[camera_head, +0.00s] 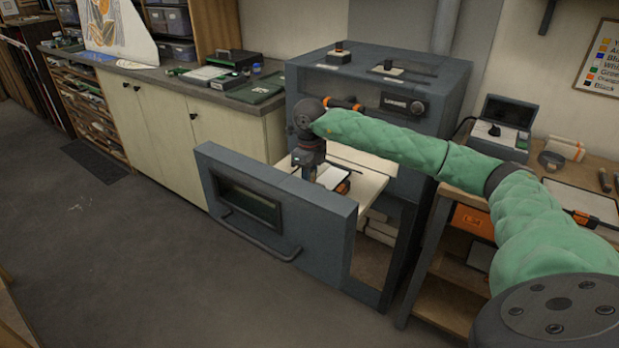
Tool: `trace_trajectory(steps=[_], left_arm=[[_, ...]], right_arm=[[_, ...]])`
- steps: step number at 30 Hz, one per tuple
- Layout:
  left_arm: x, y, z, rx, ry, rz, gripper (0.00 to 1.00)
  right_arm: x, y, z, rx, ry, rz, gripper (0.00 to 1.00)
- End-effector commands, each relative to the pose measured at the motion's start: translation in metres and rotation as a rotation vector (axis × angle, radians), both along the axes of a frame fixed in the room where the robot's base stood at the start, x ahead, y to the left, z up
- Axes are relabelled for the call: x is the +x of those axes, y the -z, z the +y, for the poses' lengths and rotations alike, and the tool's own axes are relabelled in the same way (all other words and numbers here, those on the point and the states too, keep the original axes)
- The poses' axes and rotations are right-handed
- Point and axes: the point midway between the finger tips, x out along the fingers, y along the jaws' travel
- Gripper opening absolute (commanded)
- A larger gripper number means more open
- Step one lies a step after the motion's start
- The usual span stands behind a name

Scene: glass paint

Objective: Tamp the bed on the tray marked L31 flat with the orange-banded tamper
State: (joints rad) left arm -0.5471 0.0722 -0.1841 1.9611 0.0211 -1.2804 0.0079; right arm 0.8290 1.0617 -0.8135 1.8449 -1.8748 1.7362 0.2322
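My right gripper (309,176) points down over the pale slab (362,198) inside the pulled-out front of the grey kiln. Its fingers are small and dark, so I cannot tell whether they are open or hold something. A tray with a white, flat-looking surface (332,176) lies on the slab beside the gripper. A dark piece with some orange (343,187) is at the tray's near right edge. I cannot read any L31 mark, and I cannot single out the orange-banded tamper. My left gripper is not in view.
The grey kiln (440,80) stands behind, with two small dark-knobbed pieces (339,54) on top. Its front panel (275,205) juts out into the room. A workbench (465,180) with an orange drawer is at right. The floor (150,260) at left is clear.

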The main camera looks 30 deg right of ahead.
Motion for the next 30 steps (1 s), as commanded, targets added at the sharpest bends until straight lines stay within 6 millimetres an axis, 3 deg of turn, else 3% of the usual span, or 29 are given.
trace_trajectory(steps=[21, 30], left_arm=[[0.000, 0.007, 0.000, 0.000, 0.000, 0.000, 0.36], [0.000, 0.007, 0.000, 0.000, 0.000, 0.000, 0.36]], right_arm=[[0.044, 0.000, 0.018, 0.000, 0.000, -0.001, 0.04], [0.052, -0.001, 0.021, 0.000, 0.000, -0.001, 0.04]])
